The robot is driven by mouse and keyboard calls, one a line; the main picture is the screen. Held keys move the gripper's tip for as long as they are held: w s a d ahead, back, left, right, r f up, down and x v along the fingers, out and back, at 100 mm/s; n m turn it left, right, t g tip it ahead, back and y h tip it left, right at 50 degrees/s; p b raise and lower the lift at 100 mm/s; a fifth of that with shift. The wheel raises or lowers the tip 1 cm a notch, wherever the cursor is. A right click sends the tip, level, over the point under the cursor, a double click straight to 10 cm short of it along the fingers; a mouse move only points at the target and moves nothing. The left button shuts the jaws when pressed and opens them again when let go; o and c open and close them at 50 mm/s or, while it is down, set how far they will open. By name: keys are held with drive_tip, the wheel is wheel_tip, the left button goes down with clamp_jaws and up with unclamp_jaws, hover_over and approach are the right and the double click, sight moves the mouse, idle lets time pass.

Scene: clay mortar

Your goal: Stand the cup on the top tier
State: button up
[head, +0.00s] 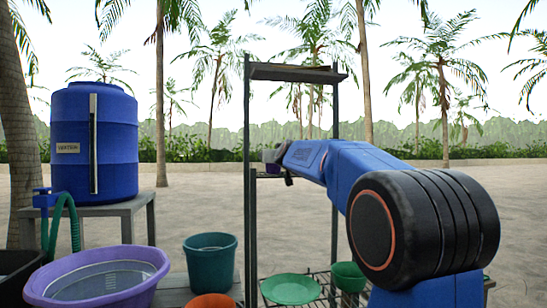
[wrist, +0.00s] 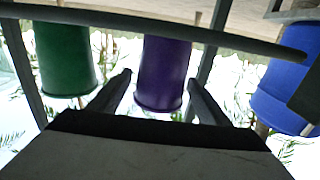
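A purple cup (wrist: 163,75) shows in the wrist view, which is upside down, in the space between my fingers. My gripper (wrist: 159,76) looks open around it, with a thin gap beside the left finger. Whether the right finger touches the cup I cannot tell. In the head view a bit of purple (head: 270,156) shows at the far end of my arm, by the rack's middle tier; my fingers are hard to make out there. The rack's top tier (head: 297,74) is above, seen from slightly below, and its upper surface is hidden.
In the wrist view a green cup (wrist: 65,60) stands to the left and a blue object (wrist: 283,95) to the right. Rack posts (head: 249,200) rise close by. A green plate (head: 290,289) and bowl (head: 348,276) lie low. A blue tank (head: 94,145) and purple basin (head: 97,278) are left.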

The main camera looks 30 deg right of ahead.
drive_tip(key=shift+s, duration=0.1)
drive_tip(key=v, duration=1.1)
drive_tip(key=shift+s, duration=0.35)
drive_tip(key=shift+a, duration=0.2)
drive_tip(key=s+a+f+n+g+y, duration=0.1)
drive_tip(key=s+a+f+g+y, duration=0.1)
drive_tip(key=s+a+f, duration=0.5)
drive_tip(key=s+a+f+n+g+y, duration=0.15)
drive_tip(key=s+a+f, duration=0.3)
drive_tip(key=f, duration=0.55)
drive_tip(key=s+a+f+n+g+y, duration=0.1)
drive_tip(key=s+a+f+g+y, duration=0.15)
drive_tip(key=s+a+f, duration=0.4)
drive_tip(key=s+a+f+g+h, duration=0.1)
drive_tip(key=s+f+g, duration=0.5)
drive_tip(key=s+f, duration=1.7)
drive_tip(key=shift+s+f+g, duration=0.2)
drive_tip(key=shift+s+g, duration=0.05)
drive_tip(key=shift+g, duration=0.05)
drive_tip(key=shift+a, duration=0.1)
